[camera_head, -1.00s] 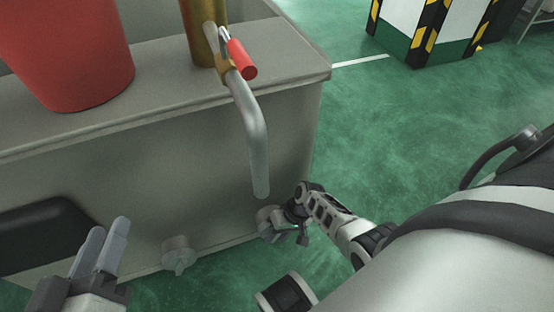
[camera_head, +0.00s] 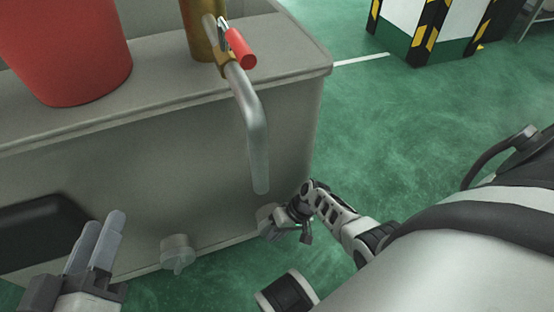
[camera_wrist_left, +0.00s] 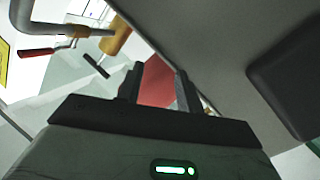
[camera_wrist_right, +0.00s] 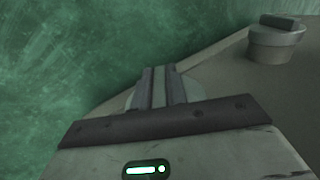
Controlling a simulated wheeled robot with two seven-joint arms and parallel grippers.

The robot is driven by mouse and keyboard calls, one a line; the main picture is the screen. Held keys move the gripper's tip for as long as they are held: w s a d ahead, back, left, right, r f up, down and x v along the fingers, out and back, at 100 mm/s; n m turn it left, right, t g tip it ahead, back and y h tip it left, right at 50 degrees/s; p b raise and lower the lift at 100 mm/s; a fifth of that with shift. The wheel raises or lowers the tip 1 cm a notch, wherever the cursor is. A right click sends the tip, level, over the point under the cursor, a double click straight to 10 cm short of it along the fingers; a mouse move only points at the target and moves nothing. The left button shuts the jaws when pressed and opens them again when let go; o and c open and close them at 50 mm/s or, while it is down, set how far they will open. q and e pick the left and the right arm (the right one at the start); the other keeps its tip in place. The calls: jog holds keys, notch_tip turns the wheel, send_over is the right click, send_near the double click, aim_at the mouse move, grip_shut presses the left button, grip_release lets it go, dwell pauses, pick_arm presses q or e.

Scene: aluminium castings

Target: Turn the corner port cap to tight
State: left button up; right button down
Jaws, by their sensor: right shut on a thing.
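The grey corner port cap (camera_head: 266,215) sits low on the tank's front face, near its right end. My right gripper (camera_head: 283,222) is at this cap and shut on it. In the right wrist view the two fingers (camera_wrist_right: 159,88) are close together in front of the cap, which they largely hide. How far the cap is turned cannot be told. My left gripper (camera_head: 100,232) is open and empty in front of the tank, at lower left. In the left wrist view a gap shows between its fingers (camera_wrist_left: 160,85).
A second grey cap (camera_head: 177,252) with a raised bar is on the tank (camera_head: 200,190), left of the corner cap; it also shows in the right wrist view (camera_wrist_right: 276,42). A bent pipe (camera_head: 257,150) hangs above the corner. A red bucket (camera_head: 65,50) stands on top.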

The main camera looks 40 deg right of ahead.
jog(key=shift+f+t+y+b, duration=0.3)
jog(key=shift+y+b, duration=0.9)
jog(key=shift+b, duration=0.05)
jog(key=y+b, duration=0.2)
jog(key=shift+r+b, duration=0.15)
jog(key=shift+b, duration=0.15)
pick_arm(q)
notch_tip(320, 180, up, 11)
jog(key=m+t+h, duration=0.4)
jog(key=m+h, duration=0.3)
jog(key=m, duration=0.4)
jog(key=shift+w+a+h+b, duration=0.25)
jog(key=shift+a+h+b, duration=0.05)
pick_arm(e)
jog(key=shift+r+t+y, duration=0.15)
jog(key=shift+t+y, duration=0.15)
jog(key=shift+y, duration=0.4)
pick_arm(q)
jog(key=shift+r, duration=0.1)
pick_arm(e)
jog(key=c, duration=1.4)
grip_release()
jog(key=shift+d+r, duration=0.1)
